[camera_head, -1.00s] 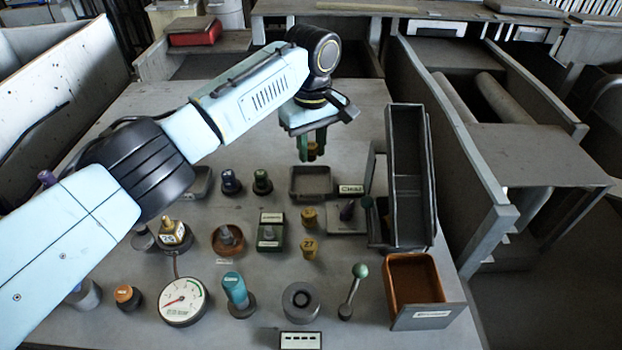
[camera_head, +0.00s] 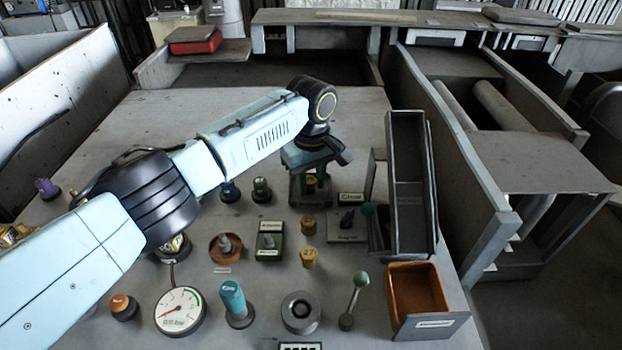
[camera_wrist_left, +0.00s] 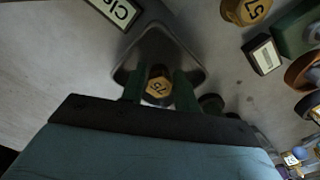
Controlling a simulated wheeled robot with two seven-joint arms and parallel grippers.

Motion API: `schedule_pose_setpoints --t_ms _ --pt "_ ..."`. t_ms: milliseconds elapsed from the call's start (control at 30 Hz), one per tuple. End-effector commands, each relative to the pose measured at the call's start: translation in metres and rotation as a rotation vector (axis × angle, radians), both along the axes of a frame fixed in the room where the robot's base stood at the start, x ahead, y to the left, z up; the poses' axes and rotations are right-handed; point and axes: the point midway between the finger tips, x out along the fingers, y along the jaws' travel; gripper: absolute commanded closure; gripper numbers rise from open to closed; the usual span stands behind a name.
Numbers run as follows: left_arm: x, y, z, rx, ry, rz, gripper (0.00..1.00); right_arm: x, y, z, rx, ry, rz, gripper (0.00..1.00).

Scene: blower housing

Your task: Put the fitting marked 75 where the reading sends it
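The fitting marked 75 (camera_wrist_left: 158,88) is a brass-coloured piece with a hexagonal top. It sits between the green fingers of my left gripper (camera_wrist_left: 160,90), which look shut on it. In the head view my left gripper (camera_head: 311,184) points down over a small grey tray (camera_head: 297,202), with the brass fitting (camera_head: 311,183) showing between the fingers. The tray also shows in the left wrist view (camera_wrist_left: 150,45). I cannot tell whether the fitting touches the tray floor. A round gauge (camera_head: 181,310) has its needle toward the lower left. My right gripper is out of view.
A label starting "Clo" (camera_wrist_left: 117,10) lies beside the tray. Brass fittings (camera_head: 308,257), a green block (camera_head: 269,246), a teal-topped post (camera_head: 234,300) and a lever (camera_head: 356,295) stand nearer. A tall grey bin (camera_head: 408,180) and an orange-brown bin (camera_head: 417,290) stand right.

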Motion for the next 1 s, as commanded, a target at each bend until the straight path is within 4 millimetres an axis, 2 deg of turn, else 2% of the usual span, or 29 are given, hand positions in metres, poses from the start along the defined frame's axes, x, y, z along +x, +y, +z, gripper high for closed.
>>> schedule_pose_setpoints --t_ms 33,100,467,567,733,1000 --pt "0.0 0.0 0.0 0.0 0.0 0.0 0.62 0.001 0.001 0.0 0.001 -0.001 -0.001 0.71" --pt "0.0 0.0 0.0 0.0 0.0 0.0 0.54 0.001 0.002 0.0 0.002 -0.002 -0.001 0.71" --pt "0.0 0.001 0.005 0.0 -0.001 0.001 0.54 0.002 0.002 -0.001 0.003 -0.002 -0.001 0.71" --pt "0.001 0.0 0.019 -0.001 -0.002 0.001 0.54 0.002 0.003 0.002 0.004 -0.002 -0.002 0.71" --pt "0.001 0.0 0.056 -0.002 -0.003 0.0 0.54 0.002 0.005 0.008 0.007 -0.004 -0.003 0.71" --pt "0.0 0.0 0.107 0.0 -0.001 0.0 0.54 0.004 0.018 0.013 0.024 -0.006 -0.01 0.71"
